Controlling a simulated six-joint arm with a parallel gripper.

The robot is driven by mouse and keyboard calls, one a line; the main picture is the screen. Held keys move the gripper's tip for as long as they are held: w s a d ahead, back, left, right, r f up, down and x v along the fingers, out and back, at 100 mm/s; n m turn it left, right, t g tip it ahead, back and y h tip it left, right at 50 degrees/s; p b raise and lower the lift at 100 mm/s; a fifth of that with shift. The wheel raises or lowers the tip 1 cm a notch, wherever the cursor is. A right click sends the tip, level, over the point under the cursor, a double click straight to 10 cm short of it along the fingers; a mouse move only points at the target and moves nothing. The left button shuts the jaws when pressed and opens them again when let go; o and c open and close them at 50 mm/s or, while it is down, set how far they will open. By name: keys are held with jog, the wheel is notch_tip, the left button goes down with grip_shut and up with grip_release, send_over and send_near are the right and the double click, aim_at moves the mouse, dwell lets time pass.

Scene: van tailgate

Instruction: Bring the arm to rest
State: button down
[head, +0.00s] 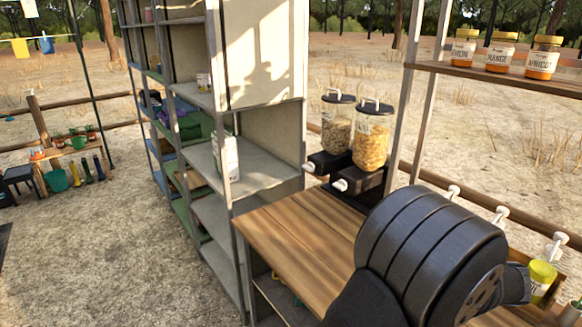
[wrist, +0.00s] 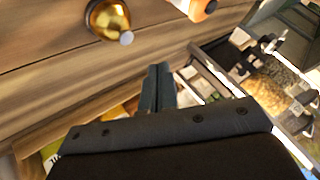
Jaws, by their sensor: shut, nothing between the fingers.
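My arm (head: 430,250) fills the lower right of the head view as thick dark links, in front of the wooden counter. The gripper's fingers cannot be made out in the head view. In the wrist view my gripper (wrist: 158,88) shows at the middle. Its two dark fingers are together with nothing between them. They stand out in front of wooden boards (wrist: 80,65), and I cannot tell the distance to them.
The wooden counter (head: 290,245) has bare room on its left. Two food dispensers (head: 370,140) stand at its back. A metal shelf unit (head: 255,170) stands left. Several jars (head: 502,52) line the upper right shelf.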

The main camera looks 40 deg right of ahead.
notch_tip(320, 180, up, 6)
jog(key=shift+f, duration=0.25)
notch_tip(320, 180, down, 6)
jog(key=shift+a+r, duration=0.1)
jog(key=shift+a, duration=0.05)
jog(key=w+a+r+n+g, duration=0.3)
jog(key=a+r+n+g, duration=0.1)
jog(key=r+n+g, duration=0.1)
jog(key=w+a+r+n+g, duration=0.3)
jog(key=r+n+g, duration=0.2)
jog(key=r+n, duration=0.3)
jog(key=shift+w+a+r+g, duration=0.2)
jog(key=shift+a+r+g, duration=0.2)
jog(key=shift+r, duration=0.55)
dwell(1.5)
